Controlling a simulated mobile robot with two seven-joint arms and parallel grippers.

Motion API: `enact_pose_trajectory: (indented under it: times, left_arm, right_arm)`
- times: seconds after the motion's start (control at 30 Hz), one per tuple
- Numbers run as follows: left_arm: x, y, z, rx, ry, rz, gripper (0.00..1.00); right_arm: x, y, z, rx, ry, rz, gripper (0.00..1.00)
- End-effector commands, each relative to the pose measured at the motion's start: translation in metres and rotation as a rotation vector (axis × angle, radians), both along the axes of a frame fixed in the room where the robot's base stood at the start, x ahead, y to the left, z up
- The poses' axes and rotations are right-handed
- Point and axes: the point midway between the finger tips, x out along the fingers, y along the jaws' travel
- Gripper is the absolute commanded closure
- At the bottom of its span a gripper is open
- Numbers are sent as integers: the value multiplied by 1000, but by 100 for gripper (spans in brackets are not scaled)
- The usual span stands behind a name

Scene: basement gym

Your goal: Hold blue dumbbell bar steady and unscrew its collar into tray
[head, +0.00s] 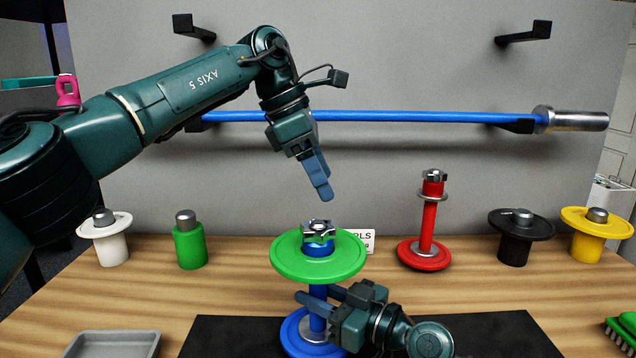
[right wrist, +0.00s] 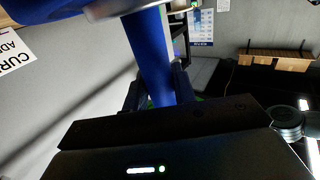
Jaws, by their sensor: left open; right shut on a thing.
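The blue dumbbell bar (head: 318,293) stands upright on a black mat (head: 225,335), with a blue disc at its foot and a green plate (head: 290,262) near its top. A silver star-shaped collar (head: 318,230) sits at the top end, above the plate. My right gripper (head: 320,302) is shut on the blue bar below the green plate; the right wrist view shows the bar (right wrist: 151,58) between its fingers. My left gripper (head: 324,190) is open and empty, pointing down above the collar and apart from it. The grey tray (head: 115,345) at the front left looks empty.
A red dumbbell (head: 428,226) stands back right, near black (head: 520,225) and yellow (head: 597,222) weights. Green (head: 189,247) and white (head: 106,240) ones stand left. A sign is partly hidden behind the green plate. A blue barbell (head: 400,116) hangs on the wall behind my left arm.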

Motion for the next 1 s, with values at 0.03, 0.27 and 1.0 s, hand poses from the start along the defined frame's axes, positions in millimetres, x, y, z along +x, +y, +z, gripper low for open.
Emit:
enact_pose_trajectory:
  times: [0.03, 0.27, 1.0]
  left_arm:
    - [-11, -4, -2, 99, 11, -16, 33]
    - [-38, 1, -4, 390, 44, -12, 33]
    - [-42, 4, -65, 435, 51, -8, 33]
  right_arm:
    - [0, 0, 0, -1, 1, 0, 100]
    - [0, 0, 0, 0, 1, 0, 100]
    - [0, 0, 0, 0, 0, 0, 100]
